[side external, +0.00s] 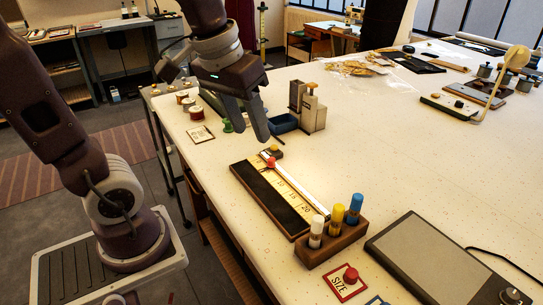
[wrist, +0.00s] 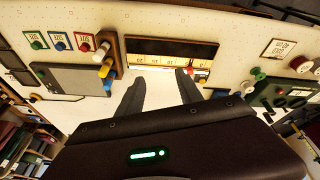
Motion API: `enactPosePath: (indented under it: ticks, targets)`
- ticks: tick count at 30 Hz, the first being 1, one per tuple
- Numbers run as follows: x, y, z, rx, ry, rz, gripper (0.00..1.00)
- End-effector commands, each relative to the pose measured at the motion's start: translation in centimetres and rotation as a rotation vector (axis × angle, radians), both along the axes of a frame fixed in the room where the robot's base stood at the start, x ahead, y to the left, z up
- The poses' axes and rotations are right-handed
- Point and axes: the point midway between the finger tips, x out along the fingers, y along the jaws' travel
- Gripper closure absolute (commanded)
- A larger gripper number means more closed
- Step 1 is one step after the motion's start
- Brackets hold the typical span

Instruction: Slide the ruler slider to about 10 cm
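The ruler (side external: 292,198) lies in a dark wooden frame on the pale table, with printed numbers 10, 15 and 20 legible. The slider with a red knob (side external: 270,163) sits near the far end, on the low-number side of the 10 mark. My gripper (side external: 252,134) hangs above and beyond that far end, fingers apart and empty. In the wrist view the ruler (wrist: 150,60) lies beyond my gripper (wrist: 158,75). The red slider knob (wrist: 190,71) is close to the right fingertip there; contact cannot be told.
A wooden stand (side external: 330,243) with white, yellow and blue pegs stands by the near end of the ruler. A blue tray (side external: 284,123) and a beige block device (side external: 310,112) stand behind the gripper. A dark panel (side external: 435,262) lies at the right front.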

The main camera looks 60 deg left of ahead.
Motion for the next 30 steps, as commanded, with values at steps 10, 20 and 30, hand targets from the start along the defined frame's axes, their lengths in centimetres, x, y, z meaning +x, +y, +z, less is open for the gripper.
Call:
enactPosePath:
  ticks: [10,20,30]
  targets:
    - [11.4,10.3,-10.1,-0.088,0.274,0.448,0.57]
    - [11.7,10.9,-15.7,-0.091,0.294,0.473,0.57]
    - [11.8,10.8,-18.1,-0.091,0.288,0.47,0.57]
